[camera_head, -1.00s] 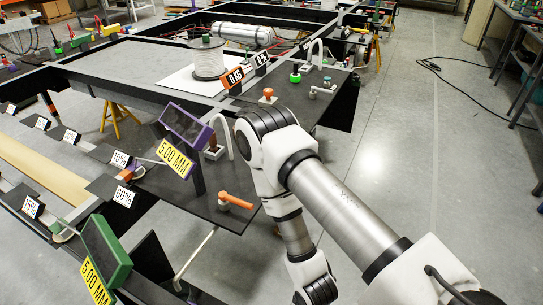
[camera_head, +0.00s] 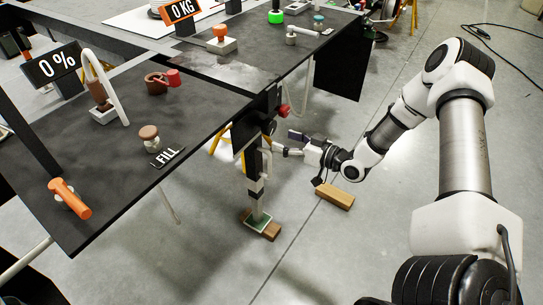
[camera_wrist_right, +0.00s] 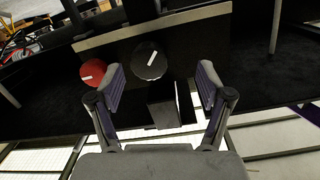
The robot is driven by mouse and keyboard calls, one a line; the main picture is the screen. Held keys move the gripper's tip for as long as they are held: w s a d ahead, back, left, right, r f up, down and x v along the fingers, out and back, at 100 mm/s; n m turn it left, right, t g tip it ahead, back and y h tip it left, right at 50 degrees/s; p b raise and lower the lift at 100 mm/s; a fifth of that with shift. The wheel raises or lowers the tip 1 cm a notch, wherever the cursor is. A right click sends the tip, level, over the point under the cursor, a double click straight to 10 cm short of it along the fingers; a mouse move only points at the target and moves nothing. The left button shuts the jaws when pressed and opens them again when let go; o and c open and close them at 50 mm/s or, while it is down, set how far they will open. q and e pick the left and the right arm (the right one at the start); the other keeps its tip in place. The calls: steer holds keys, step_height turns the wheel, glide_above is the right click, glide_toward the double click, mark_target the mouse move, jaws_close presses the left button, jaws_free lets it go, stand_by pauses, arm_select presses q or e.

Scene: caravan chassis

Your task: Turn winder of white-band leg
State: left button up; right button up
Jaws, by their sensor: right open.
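The leg (camera_head: 253,160) stands below the black deck's right edge, with a pale band around its lower part. Its foot plate rests on a wooden block (camera_head: 270,233). A round black winder knob (camera_head: 268,125) is at its top and also shows in the right wrist view (camera_wrist_right: 150,62) with a white mark. A red knob (camera_head: 284,110) is beside it, left of the black one in the wrist view (camera_wrist_right: 94,72). My right gripper (camera_head: 288,143) is open close to the leg. In the wrist view its fingers (camera_wrist_right: 160,82) frame the black knob, apparently without touching it.
The black deck (camera_head: 120,105) carries an orange valve handle (camera_head: 70,198), a brown knob (camera_head: 149,134), a FILL label (camera_head: 168,157) and a 0 % sign (camera_head: 52,66). Floor to the right is open.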

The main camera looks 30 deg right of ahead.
mark_target(273, 128)
steer(key=shift+n+t+y, duration=0.3)
steer(key=shift+n+t, duration=0.1)
steer(key=shift+t, duration=0.2)
steer(key=w+b, duration=0.1)
steer(key=w, duration=0.1)
steer(key=w+b, duration=0.1)
steer(key=w, duration=0.1)
steer(key=w+b, duration=0.1)
steer(key=w, duration=0.1)
steer(key=shift+w+a+r, duration=0.2)
steer(key=shift+a, duration=0.05)
steer(key=shift+w+r, duration=0.1)
steer(key=shift+w, duration=0.15)
arm_select(q)
step_height(273, 128, down, 5)
steer(key=shift+a, duration=0.1)
arm_select(e)
steer(key=shift+a, duration=0.1)
steer(key=c, duration=1.2)
